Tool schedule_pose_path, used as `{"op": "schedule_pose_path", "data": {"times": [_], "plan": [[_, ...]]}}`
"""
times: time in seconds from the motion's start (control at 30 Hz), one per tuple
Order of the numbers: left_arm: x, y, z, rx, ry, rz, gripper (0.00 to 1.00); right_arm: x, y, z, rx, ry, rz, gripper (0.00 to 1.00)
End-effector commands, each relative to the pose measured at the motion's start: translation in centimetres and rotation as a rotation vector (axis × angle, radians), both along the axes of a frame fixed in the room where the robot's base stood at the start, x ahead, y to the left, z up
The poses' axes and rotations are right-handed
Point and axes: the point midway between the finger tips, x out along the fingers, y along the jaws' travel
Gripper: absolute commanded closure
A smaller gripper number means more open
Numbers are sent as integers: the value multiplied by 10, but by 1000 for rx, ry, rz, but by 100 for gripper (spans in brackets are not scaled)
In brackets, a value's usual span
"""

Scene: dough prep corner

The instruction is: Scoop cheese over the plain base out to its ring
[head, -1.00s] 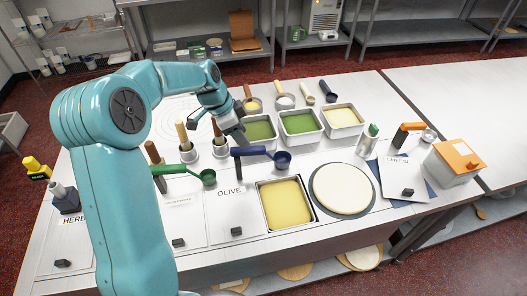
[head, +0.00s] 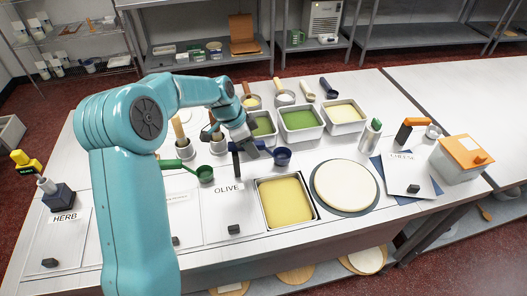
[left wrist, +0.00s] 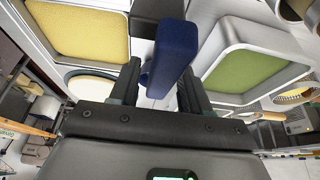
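The plain base (head: 345,186) is a pale round disc on a dark round board, right of a steel tray of yellow filling (head: 286,202); no ring stands out on it. A blue scoop (head: 283,157) lies behind the tray, its cup to the right. My left gripper (head: 246,158) is down at its handle, hiding part of it. In the left wrist view the blue handle (left wrist: 172,55) stands between the two fingers, with a gap beside the left finger, so the gripper looks open around it. A card lettered CHEESE (head: 403,176) lies right of the base. My right gripper is out of view.
Green-filled bins (head: 299,120) and a pale yellow-filled bin (head: 343,113) stand behind. A green scoop (head: 204,174) lies left of my gripper. A spray bottle (head: 370,136) and an orange-lidded box (head: 462,160) stand right. The right-hand table is clear.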

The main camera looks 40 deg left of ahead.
Motion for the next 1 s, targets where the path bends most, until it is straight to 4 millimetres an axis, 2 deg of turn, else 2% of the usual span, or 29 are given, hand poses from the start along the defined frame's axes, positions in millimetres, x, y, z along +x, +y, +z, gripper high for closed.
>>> {"op": "schedule_pose_path", "data": {"times": [0.03,0.1,0.13,0.37,0.8,1.0], "plan": [[0,0,0,0,0,0,72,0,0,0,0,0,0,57],[0,0,0,0,0,0,94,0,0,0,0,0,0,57],[0,0,0,0,0,0,100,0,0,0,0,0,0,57],[0,0,4,0,-1,0,100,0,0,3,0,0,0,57],[0,0,38,0,-2,-1,100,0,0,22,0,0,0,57],[0,0,40,0,0,-1,100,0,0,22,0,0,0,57]]}}
